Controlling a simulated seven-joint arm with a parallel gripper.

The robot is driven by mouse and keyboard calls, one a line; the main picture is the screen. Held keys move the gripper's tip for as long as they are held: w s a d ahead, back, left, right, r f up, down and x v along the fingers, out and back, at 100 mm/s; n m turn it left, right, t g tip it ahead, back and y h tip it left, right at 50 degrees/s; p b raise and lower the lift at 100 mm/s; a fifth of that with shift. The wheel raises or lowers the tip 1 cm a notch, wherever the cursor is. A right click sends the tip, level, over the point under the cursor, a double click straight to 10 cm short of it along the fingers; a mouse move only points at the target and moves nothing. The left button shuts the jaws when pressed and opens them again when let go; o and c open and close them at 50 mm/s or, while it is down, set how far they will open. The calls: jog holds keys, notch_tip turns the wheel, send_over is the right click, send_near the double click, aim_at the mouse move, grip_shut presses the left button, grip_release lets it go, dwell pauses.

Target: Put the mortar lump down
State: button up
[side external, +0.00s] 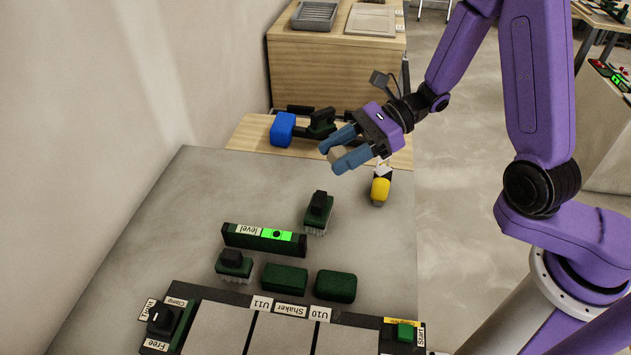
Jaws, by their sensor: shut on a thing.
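My gripper (342,151) has blue fingers and is at the upper middle of the side external view, near the far edge of the grey table. It is shut on a small tan-grey lump, the mortar lump (336,156), which shows between the fingertips. Most of the lump is hidden by the fingers. The gripper appears to be above the table surface, but its exact height is hard to tell.
A yellow-ended tool (380,190) lies just below the gripper. A green brush (318,212), a level (264,239), another brush (234,265) and two green blocks (285,277) lie nearer. A blue-headed mallet (283,130) lies behind. The table's left part (165,235) is clear.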

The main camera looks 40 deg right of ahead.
jog(key=s+d+n+g, duration=0.2)
jog(key=s+d+g, duration=0.1)
jog(key=d, duration=0.3)
send_over(316, 183)
jog(key=f, duration=0.9)
jog(key=shift+s+d+f, duration=0.15)
jog(key=shift+s+f, duration=0.05)
jog(key=shift+f, duration=0.1)
jog(key=shift+w+f, duration=0.1)
jog(key=shift+f, duration=0.1)
jog(key=shift+w+f, duration=0.2)
jog(key=shift+f, duration=1.5)
jog(key=shift+f, duration=0.15)
jog(key=o, duration=1.1)
